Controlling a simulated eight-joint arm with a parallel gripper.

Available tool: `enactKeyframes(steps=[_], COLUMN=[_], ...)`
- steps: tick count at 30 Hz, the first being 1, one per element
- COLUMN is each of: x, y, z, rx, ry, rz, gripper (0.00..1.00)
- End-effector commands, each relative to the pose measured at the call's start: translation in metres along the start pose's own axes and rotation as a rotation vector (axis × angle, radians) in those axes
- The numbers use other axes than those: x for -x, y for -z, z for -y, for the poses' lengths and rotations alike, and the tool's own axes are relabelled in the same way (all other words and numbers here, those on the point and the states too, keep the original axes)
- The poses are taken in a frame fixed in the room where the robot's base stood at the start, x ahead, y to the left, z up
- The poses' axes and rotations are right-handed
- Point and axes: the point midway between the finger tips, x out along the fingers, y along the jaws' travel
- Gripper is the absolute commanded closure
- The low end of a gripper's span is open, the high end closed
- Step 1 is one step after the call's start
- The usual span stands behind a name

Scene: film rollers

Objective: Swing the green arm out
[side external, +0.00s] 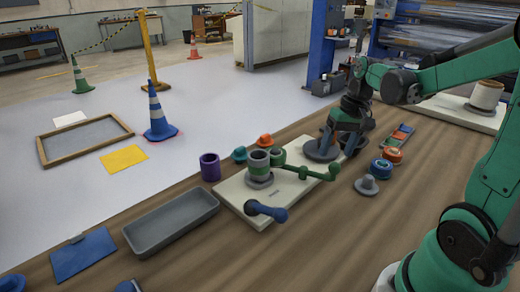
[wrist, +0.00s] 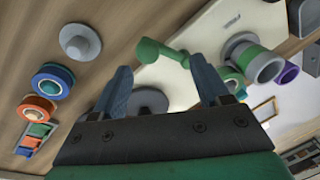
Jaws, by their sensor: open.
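The green arm (side external: 308,173) lies over a cream board (side external: 228,190). It runs from beside a grey and green roller (side external: 258,165) to an upright knob at its right end. In the wrist view the green arm's knob end (wrist: 152,50) shows between and just beyond my fingertips; the finger on the right hides part of the arm. My gripper (wrist: 162,66) is open and empty, with its fingers apart. In the side view my gripper (side external: 337,148) is low over the board's far right part, behind the knob. I cannot tell whether a finger touches the arm.
A blue arm (side external: 267,210) sits at the board's near edge. A grey disc (wrist: 148,102) lies partly hidden between my fingers. To the right are a grey knobbed piece (side external: 367,185) and blue and orange rolls (side external: 381,168). A grey tray (side external: 170,222) and purple cup (side external: 210,167) stand left.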

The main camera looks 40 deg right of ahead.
Motion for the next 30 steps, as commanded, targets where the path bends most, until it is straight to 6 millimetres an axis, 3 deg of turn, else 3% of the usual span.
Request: enactKeyframes(steps=[5, 18, 29, 30], x=[-0.006, -0.053, -0.059, -0.059], y=[0.003, 0.001, 0.001, 0.001], z=[-0.016, -0.014, -0.014, -0.014], rx=[-0.047, -0.046, -0.046, -0.046], ry=[0.019, 0.018, 0.017, 0.017], rz=[0.041, 0.041, 0.041, 0.041], gripper=[0.31, 0.31, 0.31, 0.37])
